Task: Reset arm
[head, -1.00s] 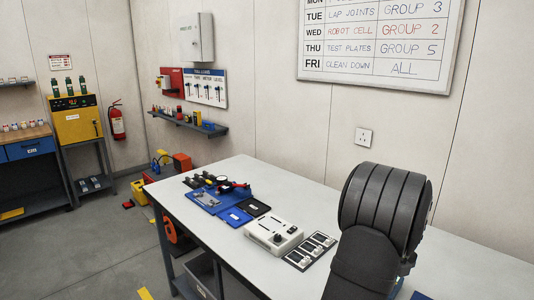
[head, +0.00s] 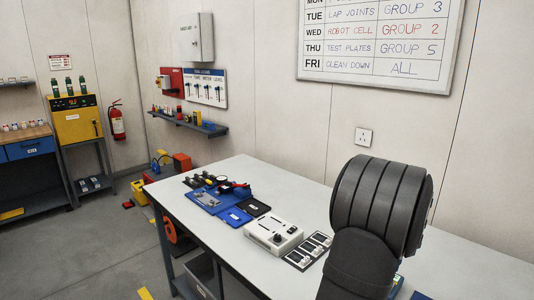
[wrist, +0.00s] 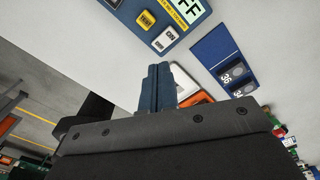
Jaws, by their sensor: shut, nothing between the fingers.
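My arm's dark ribbed link fills the right of the head view, over the white table (head: 330,200), and hides part of the tabletop. My gripper (wrist: 158,72) shows in the wrist view as two blue fingers pressed together, shut and empty. Beyond the fingers, a blue panel (wrist: 192,12) with yellow and white buttons lies at the top of the wrist view. A dark blue holder (wrist: 222,58) with numbered slots is to the right of the fingers. The fingers look apart from both. The gripper itself is hidden in the head view.
On the table are a white control box (head: 273,235), a dark switch panel (head: 308,250), and a blue mat (head: 208,201) with tools. An orange and white item (wrist: 196,98) sits behind the fingers in the wrist view. The wall is close behind the table.

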